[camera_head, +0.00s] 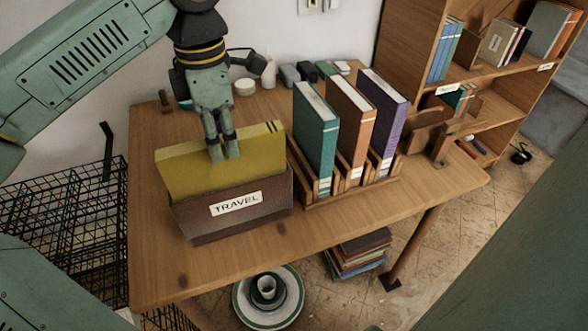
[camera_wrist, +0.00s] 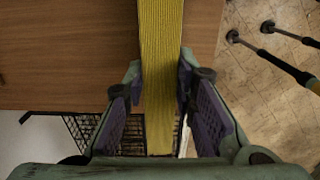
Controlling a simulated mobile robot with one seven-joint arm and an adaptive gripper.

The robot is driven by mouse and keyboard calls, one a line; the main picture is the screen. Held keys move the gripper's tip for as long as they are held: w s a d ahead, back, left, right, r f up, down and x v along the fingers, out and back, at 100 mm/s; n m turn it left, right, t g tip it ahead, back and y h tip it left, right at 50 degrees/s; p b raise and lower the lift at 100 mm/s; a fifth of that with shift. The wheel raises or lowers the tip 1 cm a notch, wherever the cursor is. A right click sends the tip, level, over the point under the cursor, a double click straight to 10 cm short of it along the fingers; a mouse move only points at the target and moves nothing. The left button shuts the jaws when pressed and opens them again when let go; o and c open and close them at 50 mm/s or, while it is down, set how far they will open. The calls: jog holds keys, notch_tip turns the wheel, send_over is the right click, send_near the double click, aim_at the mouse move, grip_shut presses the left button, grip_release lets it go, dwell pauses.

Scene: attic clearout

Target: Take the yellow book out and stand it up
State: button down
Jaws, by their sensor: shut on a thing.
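The yellow book (camera_head: 180,172) stands on its long edge with its lower part hidden in the brown box labelled TRAVEL (camera_head: 235,222), near the table's left end. Its upper part shows above the box's front wall. My gripper (camera_head: 222,155) reaches down from above and is shut on the book at its upper edge. In the wrist view the book (camera_wrist: 161,60) runs as a yellow strip between the two purple-padded fingers of my gripper (camera_wrist: 158,110). Whether the book's bottom touches the box floor is hidden.
To the right, a wooden rack (camera_head: 322,196) holds a teal book (camera_head: 313,135), a brown book (camera_head: 350,130) and a purple book (camera_head: 385,115) upright. Small items stand along the table's back. The table's (camera_head: 165,270) front left is clear. A bookshelf (camera_head: 410,45) stands behind right.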

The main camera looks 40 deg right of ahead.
jog(key=shift+r, duration=0.4)
jog(key=shift+r+p, duration=2.8)
jog(key=shift+r, duration=0.85)
